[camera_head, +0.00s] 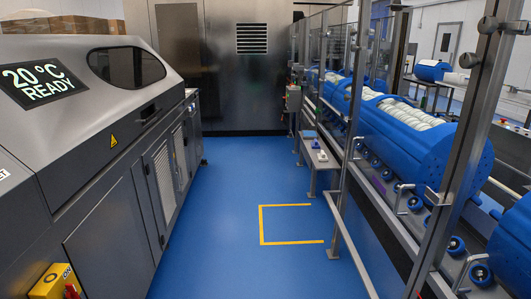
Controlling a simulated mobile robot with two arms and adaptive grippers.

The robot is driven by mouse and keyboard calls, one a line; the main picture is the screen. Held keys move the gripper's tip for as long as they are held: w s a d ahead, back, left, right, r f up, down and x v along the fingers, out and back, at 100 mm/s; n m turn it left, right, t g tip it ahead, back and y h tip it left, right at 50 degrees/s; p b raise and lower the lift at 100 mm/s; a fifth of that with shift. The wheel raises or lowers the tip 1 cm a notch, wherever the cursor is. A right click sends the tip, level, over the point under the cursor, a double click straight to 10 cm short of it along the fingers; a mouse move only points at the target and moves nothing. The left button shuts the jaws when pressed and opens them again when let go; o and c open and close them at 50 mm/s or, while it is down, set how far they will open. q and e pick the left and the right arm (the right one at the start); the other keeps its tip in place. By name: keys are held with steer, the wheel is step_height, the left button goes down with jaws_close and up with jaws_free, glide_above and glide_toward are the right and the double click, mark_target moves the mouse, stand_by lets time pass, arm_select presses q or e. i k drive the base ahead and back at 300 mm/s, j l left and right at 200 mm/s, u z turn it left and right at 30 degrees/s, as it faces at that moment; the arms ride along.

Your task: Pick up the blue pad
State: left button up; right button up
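A small flat blue item (309,134), which looks like the blue pad, lies at the far end of a narrow grey bench (325,163). The bench stands along the right side of the aisle, beside the guarded line. The item is small and distant, so its details cannot be made out. A small whitish object (316,145) and another small pale object (322,156) are on the bench nearer to me. Neither of my grippers is in view.
A grey machine (130,140) reading "20 °C READY" lines the left side. Blue tub carriers (415,145) sit behind posts and rails on the right. The blue floor (225,210) between is clear, with a yellow marking (262,225). A dark metal cabinet (245,75) closes the far end.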

mark_target(316, 143)
steer(key=i, duration=2.6)
steer(key=i+z, duration=0.25)
steer(key=i, duration=0.25)
steer(key=i+j+z, duration=0.3)
steer(key=i, duration=0.15)
steer(key=i+j+z, duration=0.25)
steer(key=i, duration=0.2)
steer(key=i+j+z, duration=0.25)
steer(key=i+j, duration=0.05)
steer(key=i, duration=0.15)
